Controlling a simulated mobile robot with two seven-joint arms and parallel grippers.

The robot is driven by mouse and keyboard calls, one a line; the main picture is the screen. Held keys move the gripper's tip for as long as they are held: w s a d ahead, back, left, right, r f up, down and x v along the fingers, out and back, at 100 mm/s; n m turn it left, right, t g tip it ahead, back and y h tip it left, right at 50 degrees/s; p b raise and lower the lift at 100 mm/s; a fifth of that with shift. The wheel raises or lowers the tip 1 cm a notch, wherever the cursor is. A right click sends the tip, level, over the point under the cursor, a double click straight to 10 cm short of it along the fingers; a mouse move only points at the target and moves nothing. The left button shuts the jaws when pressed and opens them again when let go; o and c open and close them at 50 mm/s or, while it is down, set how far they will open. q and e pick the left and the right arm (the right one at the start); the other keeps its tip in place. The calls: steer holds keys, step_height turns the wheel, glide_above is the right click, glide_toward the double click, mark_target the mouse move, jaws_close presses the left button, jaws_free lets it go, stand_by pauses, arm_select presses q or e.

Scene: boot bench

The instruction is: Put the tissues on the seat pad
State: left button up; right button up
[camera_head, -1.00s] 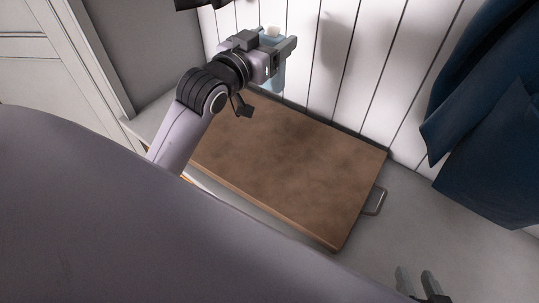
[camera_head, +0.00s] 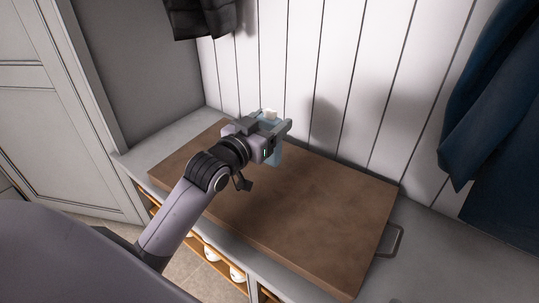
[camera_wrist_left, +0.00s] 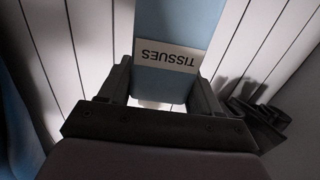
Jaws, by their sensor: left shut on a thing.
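The tissues (camera_head: 277,153) are a light blue box with a white tuft on top. In the left wrist view the tissues (camera_wrist_left: 180,22) fill the upper middle, with a "TISSUES" label upside down. My left gripper (camera_head: 279,126) is shut on the box, one finger on each side. The box is upright over the far left part of the brown seat pad (camera_head: 305,215). I cannot tell whether its bottom touches the pad, as the gripper and arm hide part of it. My right gripper is not in view.
The pad lies on a grey bench (camera_head: 396,272) against a white plank wall (camera_head: 340,85). A metal handle (camera_head: 396,240) sits at the pad's right end. Blue cloth (camera_head: 495,110) hangs at the right, a dark garment (camera_head: 203,18) at the top. Most of the pad is clear.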

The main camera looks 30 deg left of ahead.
arm_select(q)
steer(key=shift+f, duration=0.8)
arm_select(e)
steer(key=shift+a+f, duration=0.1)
arm_select(q)
step_height(320, 180, down, 4)
steer(key=b, duration=0.2)
steer(key=shift+f+b, duration=0.2)
steer(key=shift+b, duration=0.1)
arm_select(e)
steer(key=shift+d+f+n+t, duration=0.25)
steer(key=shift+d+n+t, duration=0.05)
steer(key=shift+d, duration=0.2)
arm_select(q)
steer(key=shift+f, duration=0.25)
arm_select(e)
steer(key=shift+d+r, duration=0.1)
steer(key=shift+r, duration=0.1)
arm_select(q)
steer(key=shift+f, duration=0.15)
steer(key=o, duration=1)
steer(key=shift+o, duration=0.2)
